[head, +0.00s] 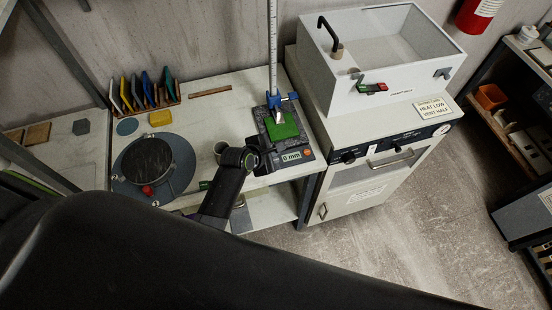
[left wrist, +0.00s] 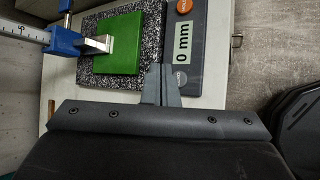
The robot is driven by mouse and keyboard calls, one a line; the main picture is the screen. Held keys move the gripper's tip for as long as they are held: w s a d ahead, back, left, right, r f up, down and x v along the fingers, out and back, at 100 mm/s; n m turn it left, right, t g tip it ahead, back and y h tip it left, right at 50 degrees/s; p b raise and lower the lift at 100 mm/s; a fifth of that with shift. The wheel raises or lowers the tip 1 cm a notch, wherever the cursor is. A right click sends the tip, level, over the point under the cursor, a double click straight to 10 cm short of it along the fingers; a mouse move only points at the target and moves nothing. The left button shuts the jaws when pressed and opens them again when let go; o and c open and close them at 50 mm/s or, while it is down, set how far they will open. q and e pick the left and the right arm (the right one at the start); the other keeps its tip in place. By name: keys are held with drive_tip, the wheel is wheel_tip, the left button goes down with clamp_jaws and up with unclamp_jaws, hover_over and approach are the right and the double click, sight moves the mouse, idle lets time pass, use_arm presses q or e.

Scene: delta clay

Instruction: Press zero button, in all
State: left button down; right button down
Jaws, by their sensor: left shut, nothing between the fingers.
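The height gauge's base (head: 293,165) stands on the worktable, with a display (head: 291,156) reading 0 mm; the display also shows in the left wrist view (left wrist: 181,48). One orange button (left wrist: 184,6) is at the display's far end, also seen in the head view (head: 307,152). My right gripper is not in view.
A green tile (head: 281,127) lies on the speckled plate under the gauge's blue clamp (head: 283,99). A ruled column rises behind it. A round turntable (head: 150,165) is left, a white cabinet (head: 370,110) right.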

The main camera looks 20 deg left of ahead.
use_arm(q)
drive_tip(key=shift+r, duration=1.45)
drive_tip(key=s+a+r+m+g+y, duration=0.2)
drive_tip(key=s+a+m, duration=0.3)
drive_tip(key=s+m, duration=0.35)
drive_tip(key=s+a+r+m+g+y, duration=0.1)
drive_tip(key=s+a+r+m, duration=0.1)
drive_tip(key=s+a+m, duration=0.6)
drive_tip(key=s+a+r+m+g+y, duration=0.25)
drive_tip(key=s+m, duration=0.35)
drive_tip(key=s, duration=0.6)
wheel_tip(320, 180, down, 33)
drive_tip(key=b, duration=0.8)
drive_tip(key=s+f+g+b, duration=0.1)
drive_tip(key=s+f+b, duration=0.2)
drive_tip(key=s+f, duration=0.4)
drive_tip(key=s+f+g+h+b, duration=0.1)
drive_tip(key=s+f+b, duration=0.2)
drive_tip(key=s+f, duration=0.4)
wheel_tip(320, 180, down, 7)
drive_tip(key=shift+s+d+f, duration=0.1)
drive_tip(key=shift+s+d, duration=0.2)
drive_tip(key=shift+s, duration=0.1)
